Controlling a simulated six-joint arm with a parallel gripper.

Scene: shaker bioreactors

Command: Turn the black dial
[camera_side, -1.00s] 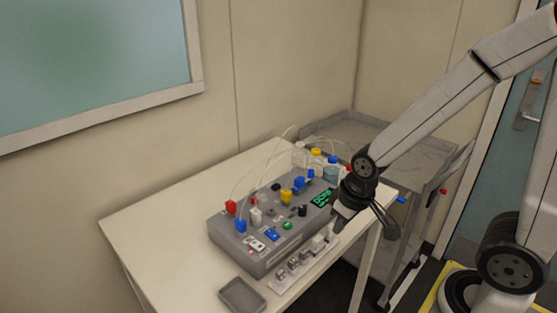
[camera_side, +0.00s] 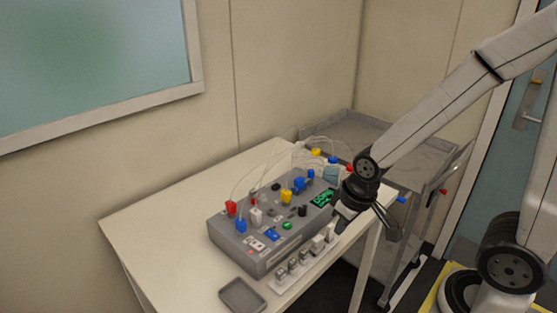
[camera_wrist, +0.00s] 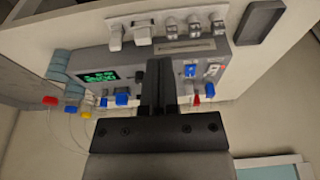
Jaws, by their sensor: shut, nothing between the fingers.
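A grey control box (camera_side: 240,252) sits on the white table. A small black knob (camera_side: 302,210) stands on its top near the green display (camera_side: 323,198), and another dark round knob (camera_side: 276,186) is further back. I cannot tell which is the dial. My gripper (camera_side: 340,222) is just right of the box's right end in the side view. In the wrist view my gripper (camera_wrist: 160,64) is shut and empty, its fingers overlapping the middle of the box (camera_wrist: 130,64). They hide part of the panel, and no black dial shows clearly there. Contact with the box cannot be told.
Red, blue, white and yellow connectors with thin tubes stand on the box, including a red one (camera_side: 231,207). A power strip (camera_side: 300,265) with plugs lies along its front. A dark tray (camera_side: 242,295) lies at the table's front. A grey cart (camera_side: 400,160) stands behind.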

